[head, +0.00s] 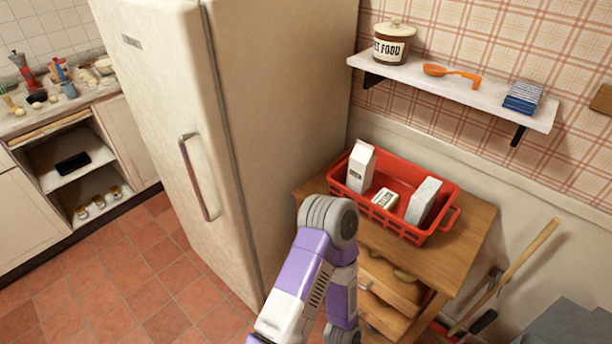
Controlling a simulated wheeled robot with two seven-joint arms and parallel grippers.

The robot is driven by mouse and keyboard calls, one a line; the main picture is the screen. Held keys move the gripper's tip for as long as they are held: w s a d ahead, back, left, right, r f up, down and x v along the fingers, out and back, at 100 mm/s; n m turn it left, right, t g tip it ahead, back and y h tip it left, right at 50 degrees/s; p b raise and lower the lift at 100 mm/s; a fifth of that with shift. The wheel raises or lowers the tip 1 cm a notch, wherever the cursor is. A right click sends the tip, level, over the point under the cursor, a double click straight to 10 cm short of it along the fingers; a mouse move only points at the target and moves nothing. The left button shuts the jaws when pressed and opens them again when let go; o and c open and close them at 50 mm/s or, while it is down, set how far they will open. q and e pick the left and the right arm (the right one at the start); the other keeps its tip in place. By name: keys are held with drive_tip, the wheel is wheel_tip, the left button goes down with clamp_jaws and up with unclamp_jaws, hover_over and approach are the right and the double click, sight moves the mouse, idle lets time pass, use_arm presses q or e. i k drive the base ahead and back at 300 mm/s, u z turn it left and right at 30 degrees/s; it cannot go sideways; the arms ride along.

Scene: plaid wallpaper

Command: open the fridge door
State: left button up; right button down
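The cream fridge (285,80) stands upright at the centre left in the head view. Its door (170,90) faces left and looks closed, with a dark seam running down along its right edge. A curved metal handle (198,178) is fixed upright on the door, and nothing touches it. One of my arms, purple and white, rises from the bottom centre and bends at a grey joint in front of the wooden table. Neither gripper shows in this view.
A red crate (447,222) with cartons stands on a wooden table (470,255) right of the fridge. A wall shelf (500,95) is above. A cluttered counter (62,112) stands at left. Red tile floor (110,290) lies clear before the fridge. A wooden-handled tool (520,258) leans at right.

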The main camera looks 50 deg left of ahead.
sight(159, 52)
drive_tip(key=u, duration=2.15)
drive_tip(key=k, duration=0.3)
drive_tip(key=u, duration=1.3)
drive_tip(key=i, duration=0.85)
drive_tip(key=z, duration=0.45)
